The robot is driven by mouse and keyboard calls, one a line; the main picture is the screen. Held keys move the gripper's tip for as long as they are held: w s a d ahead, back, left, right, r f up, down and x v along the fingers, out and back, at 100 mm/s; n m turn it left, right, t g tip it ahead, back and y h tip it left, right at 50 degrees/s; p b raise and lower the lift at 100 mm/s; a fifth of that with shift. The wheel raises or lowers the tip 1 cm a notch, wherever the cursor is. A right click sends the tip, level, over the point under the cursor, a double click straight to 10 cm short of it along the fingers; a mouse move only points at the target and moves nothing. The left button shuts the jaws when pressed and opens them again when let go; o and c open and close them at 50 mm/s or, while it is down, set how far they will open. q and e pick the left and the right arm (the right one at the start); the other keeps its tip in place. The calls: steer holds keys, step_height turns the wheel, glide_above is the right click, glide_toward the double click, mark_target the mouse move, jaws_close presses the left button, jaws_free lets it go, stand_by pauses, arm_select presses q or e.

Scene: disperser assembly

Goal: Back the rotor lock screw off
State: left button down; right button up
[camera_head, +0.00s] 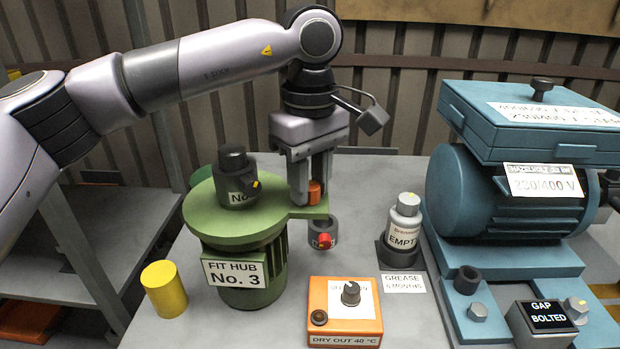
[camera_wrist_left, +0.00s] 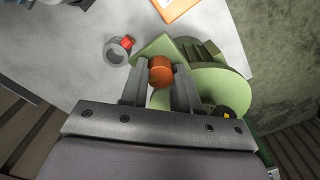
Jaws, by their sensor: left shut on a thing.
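The rotor lock screw, seen as an orange cylindrical head (camera_head: 315,192), stands at the green tab on the right side of the green hub (camera_head: 240,226), labelled "FIT HUB No. 3". My left gripper (camera_head: 308,194) points down from above and is shut on the orange head. In the left wrist view the orange head (camera_wrist_left: 161,71) sits between the two fingers of the gripper (camera_wrist_left: 160,78), over the green tab (camera_wrist_left: 154,48). The screw's lower part is hidden. My right gripper is in neither view.
A black capped part (camera_head: 234,165) sits on the hub's disc. A grey ring with a red screw (camera_head: 323,228) is near the tab. An orange dry-out box (camera_head: 345,318), yellow cylinder (camera_head: 164,289), grease bottle (camera_head: 404,222) and blue motor (camera_head: 500,205) stand around on the grey table (camera_head: 205,328).

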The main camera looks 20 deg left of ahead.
arm_select(q)
steer(key=n, duration=0.5)
steer(key=shift+n, duration=0.3)
steer(key=n+b, duration=0.1)
steer(key=n, duration=0.9)
steer(key=shift+n, duration=0.4)
steer(key=n+b, duration=0.1)
steer(key=n, duration=0.4)
steer(key=shift+r+n, duration=0.1)
steer(key=shift+n, duration=0.2)
steer(key=c, duration=0.8)
jaws_free()
